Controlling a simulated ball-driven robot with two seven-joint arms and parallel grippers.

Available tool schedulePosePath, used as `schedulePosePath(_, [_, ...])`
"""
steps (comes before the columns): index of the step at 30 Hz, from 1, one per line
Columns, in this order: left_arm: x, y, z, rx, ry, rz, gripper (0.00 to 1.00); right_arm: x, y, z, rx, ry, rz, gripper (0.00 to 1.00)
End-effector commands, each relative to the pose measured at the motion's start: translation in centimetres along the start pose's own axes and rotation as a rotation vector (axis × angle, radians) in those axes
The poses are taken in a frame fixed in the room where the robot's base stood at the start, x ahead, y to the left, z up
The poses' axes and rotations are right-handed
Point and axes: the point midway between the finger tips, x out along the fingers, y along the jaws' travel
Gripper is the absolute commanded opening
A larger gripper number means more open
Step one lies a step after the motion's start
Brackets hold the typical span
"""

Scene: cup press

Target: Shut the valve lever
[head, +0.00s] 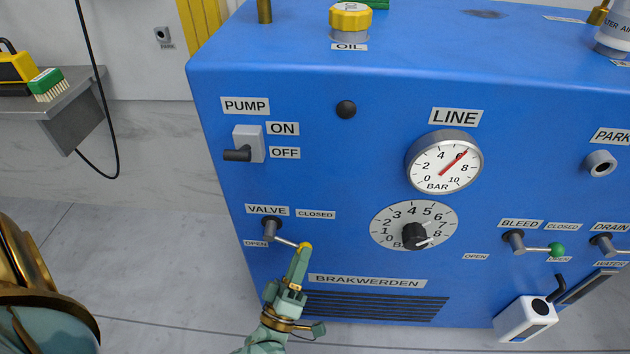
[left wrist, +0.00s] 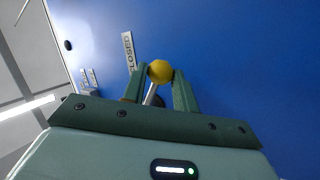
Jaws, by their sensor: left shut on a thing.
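The valve lever (head: 285,241) is a grey rod with a yellow knob (head: 305,246) on the blue machine's front. From its pivot under the VALVE label it points right and slightly down. The CLOSED label (head: 315,214) is above the rod, and the OPEN label (head: 256,244) is at lower left of the pivot. My left gripper (head: 301,253) comes from below and is shut on the yellow knob. In the left wrist view the knob (left wrist: 160,71) sits between the two fingertips (left wrist: 160,76), with the CLOSED label nearby. My right gripper is not in view.
Above the lever is the pump switch (head: 249,144). To its right are the pressure dial knob (head: 414,236) and the line gauge (head: 444,162), with its needle near 6. Further right is the green-knobbed bleed lever (head: 537,247). Bare floor lies left of the machine.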

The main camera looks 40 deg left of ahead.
Motion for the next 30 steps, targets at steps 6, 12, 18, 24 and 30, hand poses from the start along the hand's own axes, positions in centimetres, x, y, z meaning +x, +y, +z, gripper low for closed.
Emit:
schedulePosePath(6, [0.4,1.4,0.0,-0.164,0.106,0.012,0.0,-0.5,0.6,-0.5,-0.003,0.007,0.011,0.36])
schedulePosePath(12, [1.1,2.5,0.0,-0.288,0.188,0.021,0.0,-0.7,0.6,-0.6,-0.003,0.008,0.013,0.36])
schedulePosePath(18, [1.5,3.2,-0.1,-0.374,0.245,0.028,0.0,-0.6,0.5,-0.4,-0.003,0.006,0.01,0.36])
schedulePosePath(24, [1.8,3.5,-0.3,-0.419,0.276,0.032,0.0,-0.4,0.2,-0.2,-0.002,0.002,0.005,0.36])
schedulePosePath(30, [1.9,3.7,-0.3,-0.434,0.285,0.034,0.0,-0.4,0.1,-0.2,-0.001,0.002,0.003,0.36])
